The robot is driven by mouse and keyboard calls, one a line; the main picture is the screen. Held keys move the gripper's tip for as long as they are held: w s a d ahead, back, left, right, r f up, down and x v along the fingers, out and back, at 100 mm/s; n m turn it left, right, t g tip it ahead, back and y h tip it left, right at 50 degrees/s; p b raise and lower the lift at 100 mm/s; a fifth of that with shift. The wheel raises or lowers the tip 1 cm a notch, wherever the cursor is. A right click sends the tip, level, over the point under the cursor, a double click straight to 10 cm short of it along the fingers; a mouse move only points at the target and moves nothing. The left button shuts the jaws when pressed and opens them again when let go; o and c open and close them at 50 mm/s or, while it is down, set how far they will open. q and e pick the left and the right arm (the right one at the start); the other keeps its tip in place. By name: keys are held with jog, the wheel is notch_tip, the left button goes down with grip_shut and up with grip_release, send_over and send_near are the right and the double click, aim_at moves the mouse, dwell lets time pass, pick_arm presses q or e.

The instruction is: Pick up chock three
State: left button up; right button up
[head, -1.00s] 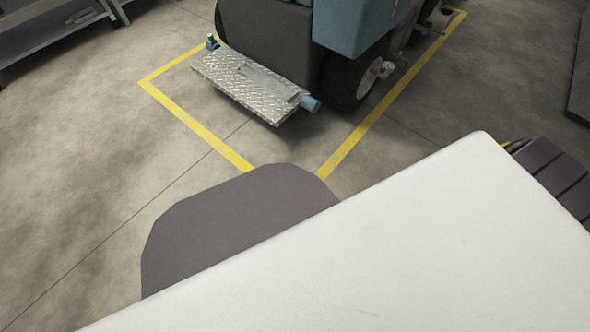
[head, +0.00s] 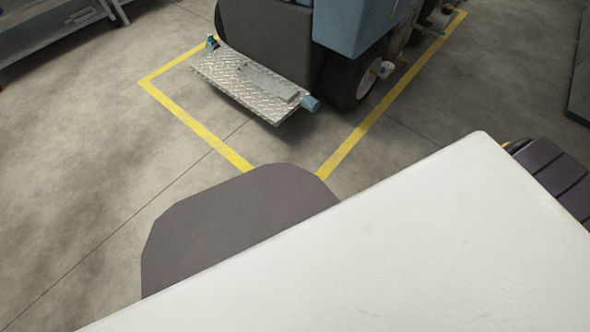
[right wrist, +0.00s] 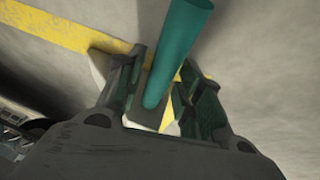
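In the right wrist view my right gripper (right wrist: 163,72) has its two dark fingers apart, one on each side of a teal rod (right wrist: 180,45). The rod runs from the top edge down between the fingers, and I cannot tell whether they touch it. Yellow and whitish patches show around the fingers; I cannot tell whether they belong to a chock or the floor. No chock is clearly recognisable in the head view. Neither gripper shows there, and a large white surface fills its lower right.
A machine (head: 268,40) on wheels with a metal tread-plate step (head: 245,85) stands inside a yellow floor line (head: 195,125). A grey shelf (head: 45,35) stands at the top left. The floor left of the line is clear.

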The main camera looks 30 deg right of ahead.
grip_shut()
jog(key=shift+r, duration=0.15)
jog(key=shift+w+r+p, duration=0.1)
jog(key=shift+r+p, duration=0.75)
jog(key=shift+r, duration=0.35)
notch_tip(320, 180, up, 4)
jog(key=p, duration=0.2)
jog(key=shift+f+p, duration=0.1)
jog(key=shift+p, duration=0.2)
jog(key=shift+r+p, duration=1.05)
jog(key=shift+r, duration=0.6)
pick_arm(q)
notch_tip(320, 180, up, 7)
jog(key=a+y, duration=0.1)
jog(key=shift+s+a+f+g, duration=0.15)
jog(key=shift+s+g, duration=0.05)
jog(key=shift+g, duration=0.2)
pick_arm(e)
jog(key=shift+r, duration=0.4)
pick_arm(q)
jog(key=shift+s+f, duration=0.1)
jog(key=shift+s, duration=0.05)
